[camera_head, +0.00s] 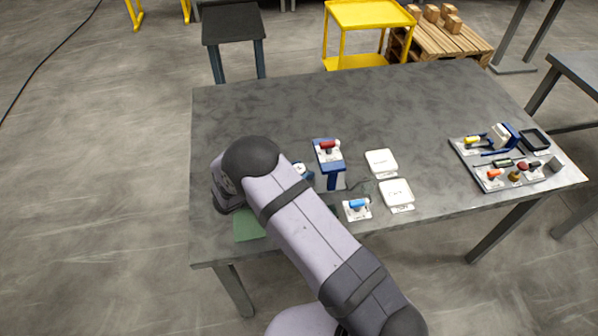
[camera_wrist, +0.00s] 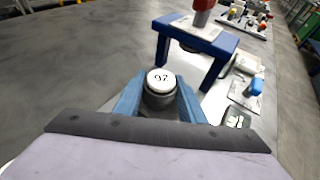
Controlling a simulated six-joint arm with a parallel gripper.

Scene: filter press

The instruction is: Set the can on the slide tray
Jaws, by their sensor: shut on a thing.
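The can (camera_wrist: 160,79), grey with a white lid marked with what looks like 97, stands between the blue fingers of my gripper (camera_wrist: 160,94) in the wrist view. The fingers are shut on its sides. Its base is hidden, so I cannot tell whether it touches the table. A blue press frame (camera_wrist: 205,42) with a red handle stands just beyond the can; it also shows in the head view (camera_head: 329,166). A pale plate lies under and beside the frame, but I cannot tell clearly whether it is the slide tray. In the head view my arm hides most of the gripper.
A blue-handled clamp (camera_head: 357,208) and two white square pieces (camera_head: 381,162) (camera_head: 396,193) lie right of the press. A board (camera_head: 470,158) with several small tools is at the table's right. A green mat (camera_head: 248,226) lies partly under my arm. The table's back left is clear.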

